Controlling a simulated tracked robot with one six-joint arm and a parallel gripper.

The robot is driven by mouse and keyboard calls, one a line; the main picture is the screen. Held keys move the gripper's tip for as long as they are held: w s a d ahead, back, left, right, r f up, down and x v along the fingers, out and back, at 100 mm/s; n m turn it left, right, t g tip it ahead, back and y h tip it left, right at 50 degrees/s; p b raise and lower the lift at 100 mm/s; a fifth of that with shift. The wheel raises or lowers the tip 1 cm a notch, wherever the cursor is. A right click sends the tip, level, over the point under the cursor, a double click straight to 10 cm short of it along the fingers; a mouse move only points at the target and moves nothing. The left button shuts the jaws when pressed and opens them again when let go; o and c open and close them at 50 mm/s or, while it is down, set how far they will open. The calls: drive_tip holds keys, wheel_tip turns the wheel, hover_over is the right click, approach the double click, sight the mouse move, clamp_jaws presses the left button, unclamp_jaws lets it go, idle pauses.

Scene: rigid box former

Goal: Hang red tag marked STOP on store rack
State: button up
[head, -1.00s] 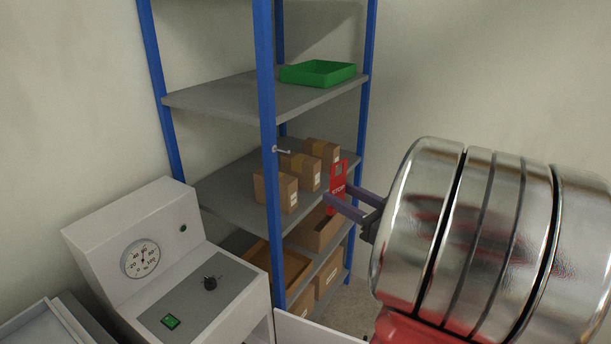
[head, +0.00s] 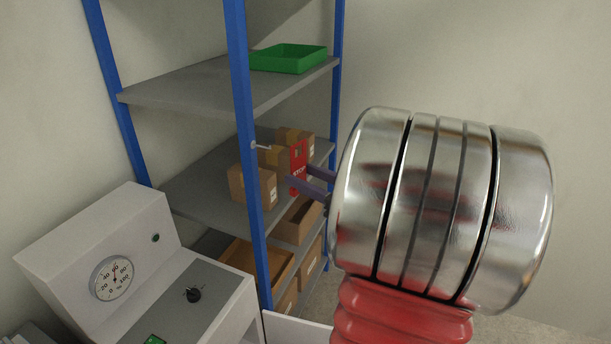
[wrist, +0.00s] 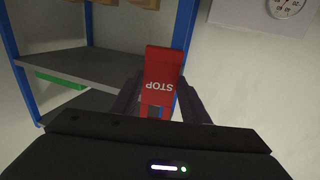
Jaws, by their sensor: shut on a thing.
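The red tag marked STOP (head: 299,160) is held upright in the head view, in front of the cartons on the middle shelf. My gripper (head: 296,181) is shut on its lower part. In the wrist view the tag (wrist: 161,75) sits between the two fingers of my gripper (wrist: 158,106), with its lettering upside down. The store rack (head: 240,110) has blue posts and grey shelves. A small pale peg (head: 262,147) sticks out from its front post, to the left of the tag and apart from it.
Several cartons (head: 253,184) stand on the middle shelf, with more boxes below. A green tray (head: 288,58) lies on the upper shelf. A grey machine with a dial (head: 111,279) stands at the lower left. The wall to the right is bare.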

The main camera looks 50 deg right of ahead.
drive_tip(key=shift+w+a, duration=0.1)
drive_tip(key=shift+w, duration=0.1)
drive_tip(key=shift+w+a+f, duration=0.25)
drive_tip(key=shift+w+a, duration=0.25)
drive_tip(key=shift+w, duration=0.9)
drive_tip(key=shift+w+a+f, duration=0.3)
drive_tip(key=shift+w+a, duration=0.15)
drive_tip(key=shift+w, duration=0.95)
drive_tip(key=shift+w+a+f, duration=0.25)
drive_tip(key=shift+w+a, duration=0.25)
drive_tip(key=shift+w, duration=0.9)
drive_tip(key=o, duration=1.1)
drive_tip(key=shift+s, duration=0.1)
drive_tip(key=shift+s, duration=0.2)
drive_tip(key=s+d, duration=0.1)
drive_tip(key=s, duration=1.2)
